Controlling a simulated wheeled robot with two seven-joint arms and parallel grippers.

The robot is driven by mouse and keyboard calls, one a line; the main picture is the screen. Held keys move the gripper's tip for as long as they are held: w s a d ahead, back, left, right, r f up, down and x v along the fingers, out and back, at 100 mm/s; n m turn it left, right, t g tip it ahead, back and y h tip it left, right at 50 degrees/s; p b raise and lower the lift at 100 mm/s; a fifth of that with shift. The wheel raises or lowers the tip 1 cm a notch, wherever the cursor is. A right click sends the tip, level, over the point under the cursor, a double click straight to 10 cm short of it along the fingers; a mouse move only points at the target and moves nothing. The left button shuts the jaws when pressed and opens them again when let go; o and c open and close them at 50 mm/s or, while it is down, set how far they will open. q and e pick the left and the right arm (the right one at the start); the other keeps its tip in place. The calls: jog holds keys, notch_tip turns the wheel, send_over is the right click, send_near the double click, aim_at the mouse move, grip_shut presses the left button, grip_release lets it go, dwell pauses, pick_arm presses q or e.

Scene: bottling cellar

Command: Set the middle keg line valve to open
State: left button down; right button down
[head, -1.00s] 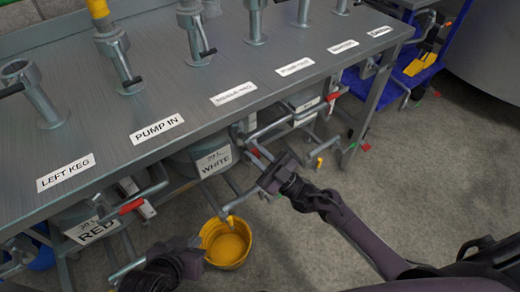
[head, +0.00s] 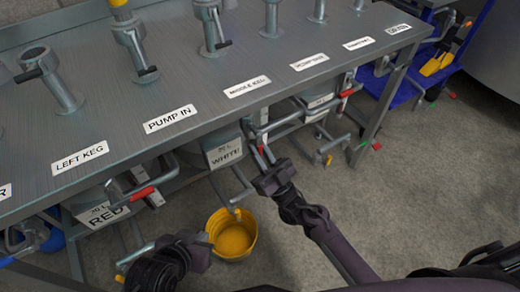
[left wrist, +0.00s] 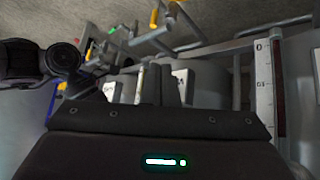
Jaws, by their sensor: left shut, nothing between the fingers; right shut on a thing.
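The middle keg label (head: 247,87) sits on the bench's front edge. Below it hangs the keg marked WHITE (head: 222,153), with grey pipework beside it. My right gripper (head: 261,151) is under the bench edge right of this keg, shut on a valve handle whose red part shows small at its fingertips. The fingers hide much of the handle, so its exact angle is hard to tell. My left gripper (head: 208,243) is low at the left, shut and empty, beside the yellow bucket. Its shut fingers (left wrist: 167,88) show in the left wrist view.
A yellow bucket (head: 232,238) stands on the floor between my arms. The keg marked RED (head: 106,213) and a red-handled valve (head: 142,193) are to the left. A blue cart (head: 405,95) stands at the far right.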

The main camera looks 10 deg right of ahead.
jog(key=shift+f, duration=0.1)
jog(key=c, duration=1.4)
grip_release()
